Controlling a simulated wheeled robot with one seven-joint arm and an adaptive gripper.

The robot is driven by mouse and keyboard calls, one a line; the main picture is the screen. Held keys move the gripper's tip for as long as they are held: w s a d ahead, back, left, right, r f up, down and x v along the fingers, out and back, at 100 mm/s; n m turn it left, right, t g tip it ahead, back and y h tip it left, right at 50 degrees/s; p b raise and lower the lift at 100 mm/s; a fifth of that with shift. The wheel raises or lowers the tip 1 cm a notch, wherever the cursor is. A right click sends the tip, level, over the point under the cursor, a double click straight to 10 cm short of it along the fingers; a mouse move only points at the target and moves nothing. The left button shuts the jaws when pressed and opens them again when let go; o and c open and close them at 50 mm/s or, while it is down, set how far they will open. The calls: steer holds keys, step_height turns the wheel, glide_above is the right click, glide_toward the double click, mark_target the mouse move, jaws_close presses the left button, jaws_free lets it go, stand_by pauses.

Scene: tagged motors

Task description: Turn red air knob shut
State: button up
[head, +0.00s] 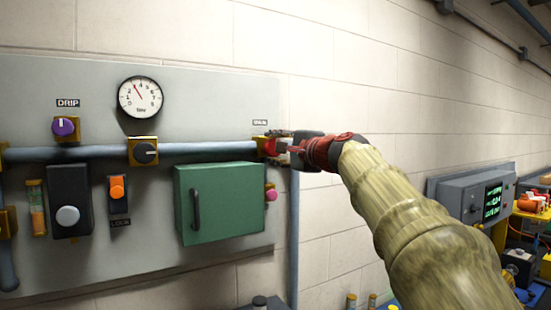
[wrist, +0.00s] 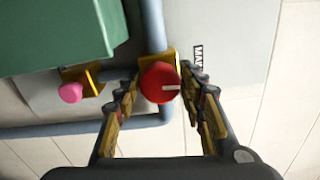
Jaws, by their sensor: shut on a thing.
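The red knob (wrist: 157,84) sits on a yellow mount (wrist: 172,57) on the pipe, beside a label (wrist: 198,58) that seems to read MAIN. Its white mark points right in the wrist view. My gripper (wrist: 161,82) has one finger on each side of the knob and is shut on it. In the head view my gripper (head: 274,146) reaches the panel's right edge from the right, and the red knob (head: 269,147) is mostly hidden behind the fingers.
A green box (head: 235,203) with a handle juts out just below left, with a pink knob (head: 271,194) at its side. The pipe (head: 205,148) runs left past a black knob (head: 145,153). A gauge (head: 140,97) hangs above. The wall (head: 340,75) above right is clear.

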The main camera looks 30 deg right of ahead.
steer(key=shift+f+n+b, duration=0.1)
steer(key=shift+n+b, duration=0.35)
steer(key=shift+n, duration=0.15)
steer(key=o, duration=1.1)
steer(key=shift+o, duration=0.2)
steer(key=s, duration=1.2)
steer(key=shift+d, duration=0.15)
